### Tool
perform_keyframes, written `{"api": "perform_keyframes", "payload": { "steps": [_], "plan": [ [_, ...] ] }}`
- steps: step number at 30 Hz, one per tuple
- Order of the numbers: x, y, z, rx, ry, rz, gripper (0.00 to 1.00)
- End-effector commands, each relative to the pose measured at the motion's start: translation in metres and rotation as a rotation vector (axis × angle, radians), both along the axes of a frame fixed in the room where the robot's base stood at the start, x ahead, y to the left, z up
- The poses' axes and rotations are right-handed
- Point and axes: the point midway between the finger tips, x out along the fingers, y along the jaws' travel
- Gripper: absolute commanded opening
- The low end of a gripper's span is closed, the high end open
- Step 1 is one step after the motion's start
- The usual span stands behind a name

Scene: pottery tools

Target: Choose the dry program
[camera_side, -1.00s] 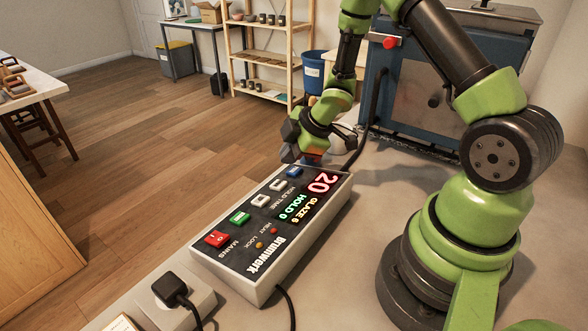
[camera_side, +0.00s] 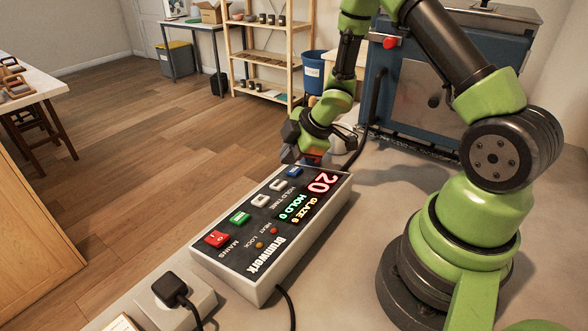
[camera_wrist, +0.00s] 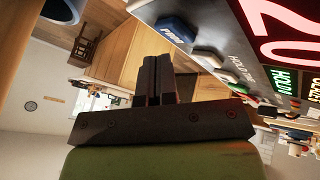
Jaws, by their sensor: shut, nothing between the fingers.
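The controller box (camera_side: 262,266), marked Brumwerk, lies on the bench with its face up. Its display (camera_side: 308,195) reads a red 20, GLAZE 6 and HOLD 0. A blue button (camera_side: 294,172) is at its far end; in the wrist view this button (camera_wrist: 178,28) is labelled PROG. Two white buttons (camera_side: 279,185), a green button (camera_side: 240,217) and a red switch (camera_side: 217,238) follow toward the near end. My gripper (camera_side: 290,152) hangs just beyond the far end, near the blue button. In the wrist view its fingers (camera_wrist: 153,78) are shut and empty, apart from the button.
A socket block with a black plug (camera_side: 170,289) stands by the near end of the box, and a cable leaves the box there. A blue kiln-like cabinet (camera_side: 410,95) stands behind the bench. The bench right of the box is clear up to my base.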

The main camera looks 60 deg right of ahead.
Motion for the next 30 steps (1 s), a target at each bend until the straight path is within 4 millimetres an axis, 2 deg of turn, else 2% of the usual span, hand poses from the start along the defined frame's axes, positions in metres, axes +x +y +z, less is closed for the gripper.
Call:
{"api": "perform_keyframes", "payload": {
  "steps": [6, 30],
  "plan": [
    [-0.0019, 0.0000, -0.0068, 0.001, 0.002, -0.002, 0.00],
    [-0.0031, -0.0001, -0.0118, 0.001, 0.001, -0.001, 0.00]
  ]
}}
